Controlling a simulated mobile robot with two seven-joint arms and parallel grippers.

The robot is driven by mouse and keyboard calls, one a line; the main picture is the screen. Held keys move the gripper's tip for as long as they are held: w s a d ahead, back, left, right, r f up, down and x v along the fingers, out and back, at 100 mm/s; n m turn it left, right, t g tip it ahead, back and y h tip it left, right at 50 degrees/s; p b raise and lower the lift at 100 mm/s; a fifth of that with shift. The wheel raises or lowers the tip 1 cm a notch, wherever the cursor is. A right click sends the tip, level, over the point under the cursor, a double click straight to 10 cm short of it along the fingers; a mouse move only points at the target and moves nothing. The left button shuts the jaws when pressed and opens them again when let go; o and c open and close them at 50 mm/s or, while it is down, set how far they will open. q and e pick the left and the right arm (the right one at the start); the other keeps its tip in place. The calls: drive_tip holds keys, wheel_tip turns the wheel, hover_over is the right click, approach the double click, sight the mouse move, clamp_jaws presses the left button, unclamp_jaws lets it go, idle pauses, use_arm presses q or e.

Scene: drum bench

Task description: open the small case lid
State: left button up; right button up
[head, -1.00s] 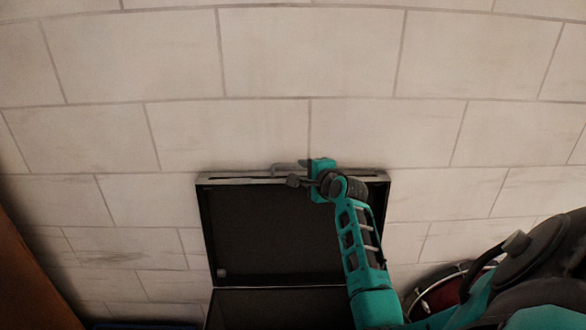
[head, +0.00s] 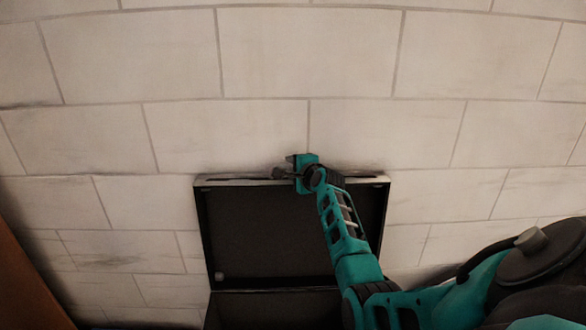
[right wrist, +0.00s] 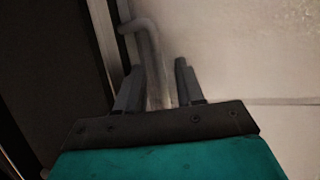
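The small case stands open against the wall. Its dark lid (head: 265,235) is upright, with a pale top edge, and the dark case base (head: 275,308) shows below it, cut off by the picture's bottom. My right gripper (head: 288,168) is at the lid's top edge, left of my forearm. In the right wrist view my right gripper (right wrist: 158,82) has its fingers apart. The grey bent handle (right wrist: 153,55) runs between them, closer to the left finger, with a gap to the right finger. In the head view the handle is mostly hidden. My left gripper is out of view.
A pale block wall (head: 230,130) stands right behind the lid. A brown wooden edge (head: 28,275) is at the far left. My right arm covers the lower right.

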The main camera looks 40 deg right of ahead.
clamp_jaws()
idle(0.5)
